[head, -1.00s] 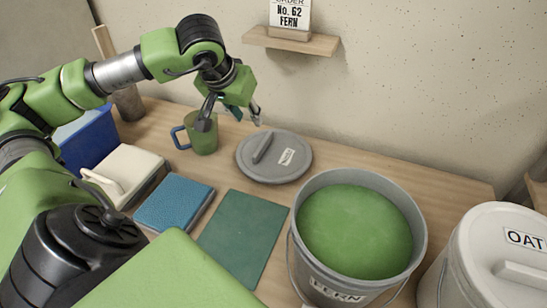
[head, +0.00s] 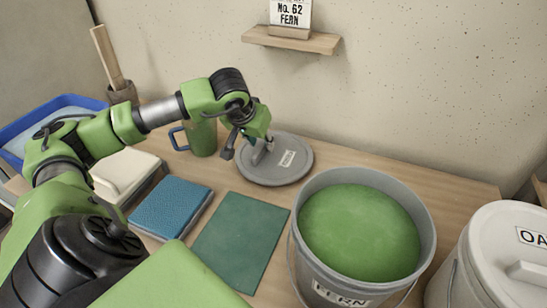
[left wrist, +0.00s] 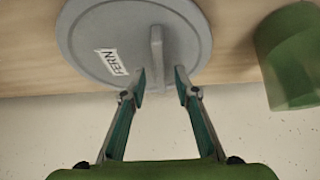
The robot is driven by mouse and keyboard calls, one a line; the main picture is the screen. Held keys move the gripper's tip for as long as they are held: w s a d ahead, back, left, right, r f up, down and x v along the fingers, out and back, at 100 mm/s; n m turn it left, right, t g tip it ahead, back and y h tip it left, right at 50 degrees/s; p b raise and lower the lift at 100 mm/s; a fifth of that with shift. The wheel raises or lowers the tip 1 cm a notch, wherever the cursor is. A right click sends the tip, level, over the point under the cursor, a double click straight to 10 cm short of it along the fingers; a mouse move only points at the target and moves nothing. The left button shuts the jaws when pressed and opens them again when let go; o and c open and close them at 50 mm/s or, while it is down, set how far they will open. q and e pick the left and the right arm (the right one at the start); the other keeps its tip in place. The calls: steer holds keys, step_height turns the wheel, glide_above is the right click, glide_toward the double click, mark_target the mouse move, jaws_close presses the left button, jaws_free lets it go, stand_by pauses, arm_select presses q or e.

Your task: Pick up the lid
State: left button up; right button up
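The grey round lid (head: 280,174) with a bar handle and a white label lies flat on the table, behind the bucket. In the left wrist view the lid (left wrist: 90,30) shows its label reading FERN and its raised handle (left wrist: 157,48). My left gripper (head: 247,148) is over the lid's left part, at the handle. In the left wrist view its two fingers (left wrist: 161,86) are open, one on each side of the handle's near end, with gaps between. The grey FERN bucket (head: 420,215), full of green glaze, stands uncovered at the right. My right gripper is not in view.
A green mug (head: 204,138) with a blue handle stands just left of the lid. A white-lidded bucket (head: 500,250) is at the right. A green mat (head: 240,240), blue block (head: 170,207) and cream-topped block (head: 125,170) lie in front. A shelf (head: 290,40) holds a FERN card.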

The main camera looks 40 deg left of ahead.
arm_select(q)
steer(key=shift+x, duration=1.1)
steer(key=shift+s, duration=0.1)
jaws_close()
